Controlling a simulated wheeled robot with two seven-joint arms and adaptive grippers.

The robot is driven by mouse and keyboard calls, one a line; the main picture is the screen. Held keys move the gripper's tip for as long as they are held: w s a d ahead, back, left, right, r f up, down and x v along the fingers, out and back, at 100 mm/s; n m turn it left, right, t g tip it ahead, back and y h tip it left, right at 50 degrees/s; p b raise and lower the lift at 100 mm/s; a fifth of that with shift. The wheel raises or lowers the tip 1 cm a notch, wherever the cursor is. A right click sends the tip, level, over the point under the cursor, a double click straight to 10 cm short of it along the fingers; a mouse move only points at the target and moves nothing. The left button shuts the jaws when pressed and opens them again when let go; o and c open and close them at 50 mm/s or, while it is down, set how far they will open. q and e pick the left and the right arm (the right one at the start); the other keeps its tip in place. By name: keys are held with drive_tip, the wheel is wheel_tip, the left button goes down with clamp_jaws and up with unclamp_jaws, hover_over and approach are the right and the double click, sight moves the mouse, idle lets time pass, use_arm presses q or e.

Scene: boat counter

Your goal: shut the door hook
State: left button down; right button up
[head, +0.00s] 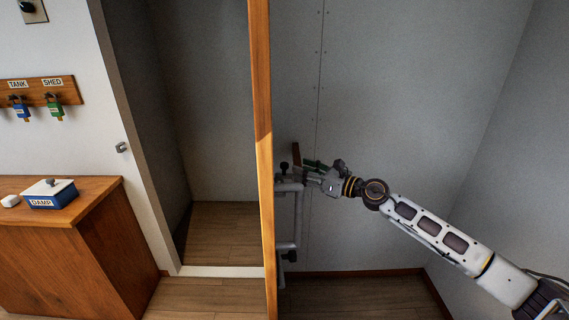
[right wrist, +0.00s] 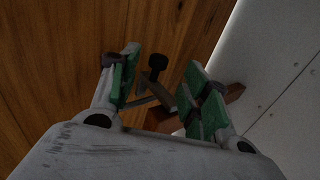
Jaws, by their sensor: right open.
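The wooden door (head: 260,120) stands open, seen almost edge-on in the head view. A black knob (right wrist: 157,64) and a thin grey bar beside it show against the door's wood in the right wrist view; whether they form the hook is unclear. A small metal catch (head: 121,147) is on the white wall left of the doorway. My right gripper (head: 312,172) is at the door's right face, near the top of a grey tubular handle (head: 298,218). Its green-padded fingers (right wrist: 160,88) are apart, on either side of the knob and bar. My left gripper is out of view.
A wooden counter (head: 105,235) with a blue box marked DAMP (head: 50,200) stands at the left. A key rack (head: 40,92) hangs above it. The doorway has a pale raised sill (head: 220,271). Grey walls enclose the right side; the floor there looks clear.

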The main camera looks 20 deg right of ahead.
sight(285, 163)
drive_tip(key=p+x, duration=0.1)
drive_tip(key=x, duration=0.5)
drive_tip(key=shift+w+a+p, duration=0.15)
drive_tip(key=shift+w+p, duration=0.05)
drive_tip(key=shift+p, duration=0.2)
drive_tip(key=shift+w+a, duration=0.3)
drive_tip(key=shift+w, duration=0.15)
drive_tip(key=shift+w+a, duration=0.15)
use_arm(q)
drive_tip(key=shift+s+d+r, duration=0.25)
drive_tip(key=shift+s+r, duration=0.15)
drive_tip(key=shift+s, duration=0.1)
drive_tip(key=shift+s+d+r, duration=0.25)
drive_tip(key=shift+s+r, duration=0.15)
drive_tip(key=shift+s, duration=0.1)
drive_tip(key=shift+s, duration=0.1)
use_arm(e)
drive_tip(key=shift+c, duration=0.6)
clamp_jaws()
